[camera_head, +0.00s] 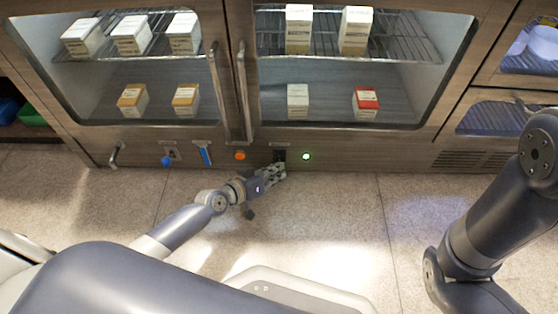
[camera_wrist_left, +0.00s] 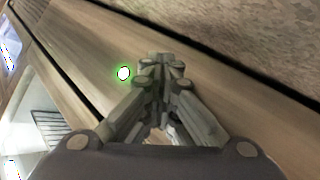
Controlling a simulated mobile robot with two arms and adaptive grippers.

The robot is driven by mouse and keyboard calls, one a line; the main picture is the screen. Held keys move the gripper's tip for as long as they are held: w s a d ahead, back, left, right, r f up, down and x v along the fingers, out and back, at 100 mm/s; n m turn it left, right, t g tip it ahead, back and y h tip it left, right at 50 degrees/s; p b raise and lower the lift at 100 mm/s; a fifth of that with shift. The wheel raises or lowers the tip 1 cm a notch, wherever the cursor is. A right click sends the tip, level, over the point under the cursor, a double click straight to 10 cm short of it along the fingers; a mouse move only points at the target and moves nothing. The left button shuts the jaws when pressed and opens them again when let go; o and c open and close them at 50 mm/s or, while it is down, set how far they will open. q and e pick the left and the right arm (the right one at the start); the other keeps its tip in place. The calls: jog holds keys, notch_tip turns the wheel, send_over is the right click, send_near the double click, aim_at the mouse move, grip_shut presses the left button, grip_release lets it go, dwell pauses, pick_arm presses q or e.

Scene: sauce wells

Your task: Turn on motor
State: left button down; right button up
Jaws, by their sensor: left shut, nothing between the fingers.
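A small lit green light (camera_head: 306,156) sits on the lower wooden panel of the cabinet, with a dark switch-like part (camera_head: 279,154) to its left and an orange round knob or light (camera_head: 240,155) further left. Which of these is the motor control, I cannot tell. My left gripper (camera_head: 277,171) is shut and empty in front of the panel, just below the dark part, partly covering it. In the left wrist view the shut fingertips (camera_wrist_left: 161,62) are beside the green light (camera_wrist_left: 124,73) and hide the panel behind them. My right gripper is out of view.
A glass-fronted cabinet (camera_head: 241,90) holds several cartons on its racks. A blue knob (camera_head: 166,161), a blue strip (camera_head: 204,153) and a metal handle (camera_head: 116,155) sit left along the panel. A vent (camera_head: 470,160) is at right. The tiled floor (camera_head: 340,215) in front is clear.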

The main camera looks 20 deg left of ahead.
pick_arm(q)
jog(key=shift+s+d+r, duration=0.1)
jog(key=shift+s+d, duration=0.05)
jog(key=shift+s, duration=0.4)
jog(key=shift+s+d+r+p, duration=0.2)
jog(key=shift+s+p, duration=0.3)
jog(key=shift+s, duration=0.2)
jog(key=shift+s+d+r+p, duration=0.1)
jog(key=shift+s+d+p, duration=0.1)
jog(key=shift+s+p, duration=0.4)
jog(key=shift+s+d, duration=0.15)
jog(key=shift+s, duration=0.4)
jog(key=shift+s+d, duration=0.15)
jog(key=shift+s, duration=0.4)
jog(key=shift+p, duration=0.3)
